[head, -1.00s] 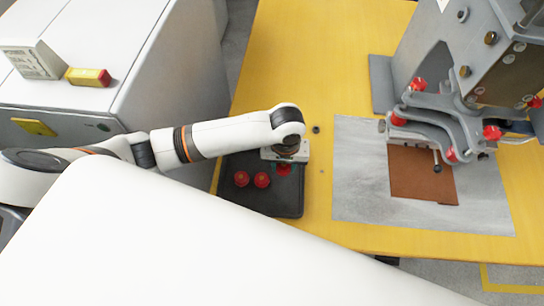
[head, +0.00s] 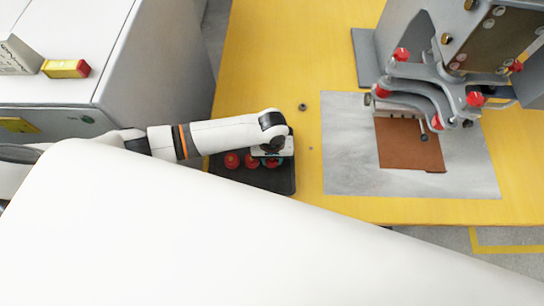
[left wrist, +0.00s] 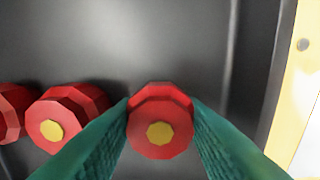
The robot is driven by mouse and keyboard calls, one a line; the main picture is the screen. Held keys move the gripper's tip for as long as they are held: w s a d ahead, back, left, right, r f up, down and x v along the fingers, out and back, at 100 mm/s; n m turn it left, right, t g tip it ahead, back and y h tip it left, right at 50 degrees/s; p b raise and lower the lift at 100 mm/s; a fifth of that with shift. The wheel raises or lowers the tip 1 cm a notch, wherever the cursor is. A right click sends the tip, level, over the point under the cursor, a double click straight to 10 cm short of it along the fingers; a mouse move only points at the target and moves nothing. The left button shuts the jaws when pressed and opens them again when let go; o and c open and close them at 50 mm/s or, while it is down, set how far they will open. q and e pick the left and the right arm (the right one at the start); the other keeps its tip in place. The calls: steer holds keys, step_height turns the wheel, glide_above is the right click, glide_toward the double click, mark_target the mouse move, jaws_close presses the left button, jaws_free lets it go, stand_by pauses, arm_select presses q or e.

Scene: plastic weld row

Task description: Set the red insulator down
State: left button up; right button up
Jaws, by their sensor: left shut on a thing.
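My left gripper (head: 272,160) is shut on a red insulator with a yellow centre (left wrist: 160,122), between its green fingers. The held insulator is low over or on the dark tray (head: 277,181); I cannot tell whether it touches the tray floor. Two other red insulators (head: 232,160) (head: 251,160) stand in the tray to the left of it, roughly in one row. In the left wrist view, the nearer one (left wrist: 67,118) is close beside the left finger, and the other is cut by the picture edge (left wrist: 12,112). My right gripper is not in view.
A grey machine with red knobs (head: 428,75) stands at the right, over a brown sheet (head: 410,145) on a grey plate (head: 345,170). A small dark part (head: 302,107) lies on the yellow table (head: 290,50). A white shape hides the foreground. The tray's right part is bare.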

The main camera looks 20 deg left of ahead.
arm_select(q)
steer(key=o, duration=0.7)
step_height(320, 180, up, 12)
steer(key=shift+r, duration=0.1)
stand_by(0.6)
